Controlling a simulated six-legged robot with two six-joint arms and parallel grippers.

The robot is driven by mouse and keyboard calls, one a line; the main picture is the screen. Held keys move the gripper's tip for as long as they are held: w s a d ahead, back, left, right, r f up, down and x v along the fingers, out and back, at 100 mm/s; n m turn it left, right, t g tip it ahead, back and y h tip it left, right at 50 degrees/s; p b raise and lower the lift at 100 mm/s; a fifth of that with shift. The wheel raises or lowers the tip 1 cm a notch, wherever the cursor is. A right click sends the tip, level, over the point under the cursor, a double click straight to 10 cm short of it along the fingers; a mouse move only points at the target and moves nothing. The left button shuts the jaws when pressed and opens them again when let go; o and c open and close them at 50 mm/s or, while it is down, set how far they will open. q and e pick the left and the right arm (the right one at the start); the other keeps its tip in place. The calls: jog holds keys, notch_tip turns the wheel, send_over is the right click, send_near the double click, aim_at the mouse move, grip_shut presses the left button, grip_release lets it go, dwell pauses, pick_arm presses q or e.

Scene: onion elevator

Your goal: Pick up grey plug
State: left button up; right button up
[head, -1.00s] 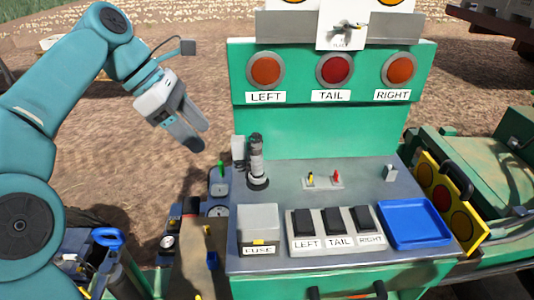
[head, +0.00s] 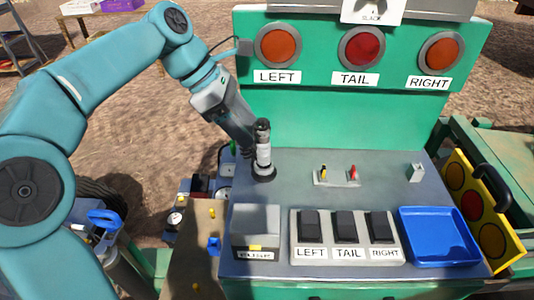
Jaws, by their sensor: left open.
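The grey plug (head: 264,152) stands upright toward the back left of the grey console top (head: 300,190). It has a dark top, a grey middle and a round black base. My left gripper (head: 252,148) is open, pointing down and right from the upper left. Its fingers are right beside the plug's left side and upper part. I cannot tell whether they touch it or reach around it. My right gripper is not in view.
A fuse box (head: 256,222), LEFT, TAIL and RIGHT switches (head: 345,228) and a blue tray (head: 438,235) line the console's front. Yellow and red pegs (head: 337,176) stand behind them. The green lamp panel (head: 350,110) rises at the back.

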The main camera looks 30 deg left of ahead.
aim_at(263, 148)
pick_arm(q)
jog(key=x, duration=0.5)
jog(key=w+a+x, duration=0.1)
jog(key=x, duration=0.1)
jog(key=shift+d+f, duration=0.2)
jog(key=shift+f, duration=0.3)
jog(key=shift+w+f, duration=0.25)
jog(key=shift+s+r, duration=0.15)
jog(key=shift+s, duration=0.2)
jog(key=shift+d, duration=0.15)
jog(key=shift+c, duration=1.2)
jog(key=shift+w, duration=0.2)
grip_shut()
jog(key=shift+s, duration=0.1)
